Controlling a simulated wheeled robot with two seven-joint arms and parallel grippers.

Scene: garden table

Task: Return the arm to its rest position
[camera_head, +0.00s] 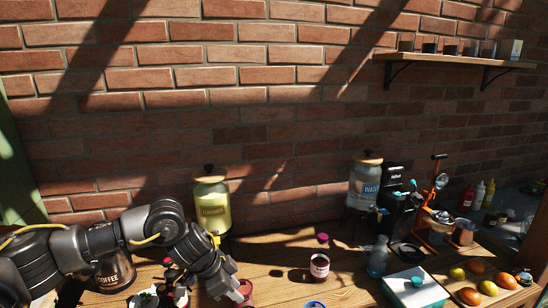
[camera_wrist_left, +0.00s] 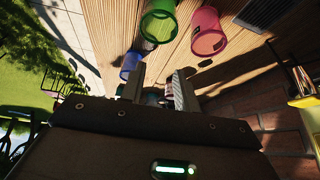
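My left arm (camera_head: 165,222) comes in from the left in the head view, bent over the table's left part. My left gripper (camera_head: 238,294) points down near the front edge of the picture, close to a red cup (camera_head: 247,289). In the left wrist view the two fingers (camera_wrist_left: 158,90) stand apart. Small things show in the gap beyond them, too dark to make out; I see nothing clearly gripped. My right gripper is not in view.
The wooden table (camera_head: 275,262) carries a coffee jar (camera_head: 115,272), a lemonade dispenser (camera_head: 212,208), a dark red jar (camera_head: 319,267), a water dispenser (camera_head: 364,185) and fruit (camera_head: 470,296). The wrist view shows a green cup (camera_wrist_left: 158,24), pink cup (camera_wrist_left: 207,32) and blue cup (camera_wrist_left: 130,64).

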